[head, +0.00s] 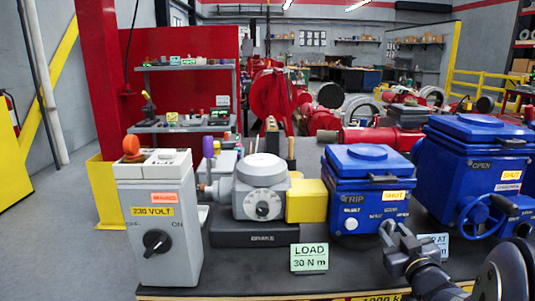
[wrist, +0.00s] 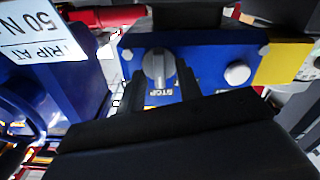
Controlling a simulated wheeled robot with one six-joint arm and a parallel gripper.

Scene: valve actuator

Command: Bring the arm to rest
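My gripper (head: 390,232) is in front of the lower right of the smaller blue box (head: 366,168), which is marked TRIP. In the wrist view my gripper (wrist: 160,88) has its two dark fingers apart, one on each side of a grey knob (wrist: 157,64) on the blue box. I cannot tell whether the fingers touch the knob. A STOP label shows below the knob. My forearm comes in from the lower right.
A grey switch box (head: 158,225) marked 230 VOLT stands left. A grey brake unit (head: 262,190), yellow coupling (head: 306,201) and LOAD sign (head: 310,257) stand mid-bench. A larger blue actuator (head: 478,160) with a handwheel is right. A TRIP AT sign (wrist: 35,45) is close to my gripper.

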